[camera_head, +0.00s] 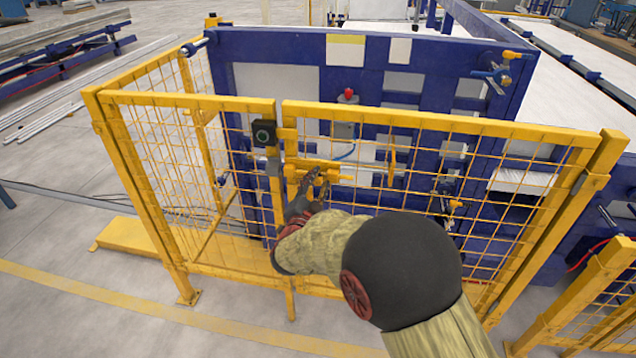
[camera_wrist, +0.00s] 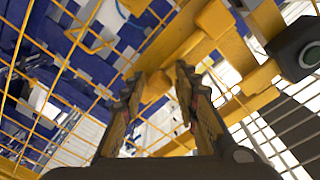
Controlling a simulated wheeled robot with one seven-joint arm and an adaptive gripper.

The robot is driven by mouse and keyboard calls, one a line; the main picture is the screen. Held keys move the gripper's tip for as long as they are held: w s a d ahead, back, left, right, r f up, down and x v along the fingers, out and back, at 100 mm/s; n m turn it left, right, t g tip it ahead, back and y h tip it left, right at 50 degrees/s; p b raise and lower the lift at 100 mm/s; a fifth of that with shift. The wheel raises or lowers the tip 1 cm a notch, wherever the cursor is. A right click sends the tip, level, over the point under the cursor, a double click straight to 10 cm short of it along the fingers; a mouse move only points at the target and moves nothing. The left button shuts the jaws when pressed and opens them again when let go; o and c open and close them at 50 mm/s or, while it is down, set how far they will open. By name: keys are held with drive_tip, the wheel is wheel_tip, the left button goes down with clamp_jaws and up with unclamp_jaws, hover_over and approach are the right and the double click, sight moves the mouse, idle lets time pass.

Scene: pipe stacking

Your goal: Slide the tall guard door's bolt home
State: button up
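The tall guard door (camera_head: 440,122) is a yellow-framed mesh panel, standing upright beside a fixed mesh panel (camera_head: 190,101). Its yellow bolt (camera_head: 325,166) lies across the door's left edge at mid-height, partly hidden by my gripper in the head view. My gripper (camera_head: 305,184) is at the bolt, on the near side of the mesh. In the wrist view my gripper (camera_wrist: 158,76) has its two dark fingers apart, with a yellow bolt part (camera_wrist: 154,88) showing between the tips. I see no clear contact. How far the bolt extends cannot be told.
A black box with a round button (camera_head: 264,133) sits on the fixed panel's post, just left of the bolt. A blue machine frame (camera_head: 290,47) stands behind the mesh. Another yellow fence (camera_head: 590,288) is at the lower right. Floor in front is open.

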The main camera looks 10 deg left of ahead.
drive_tip(key=c, duration=0.6)
clamp_jaws()
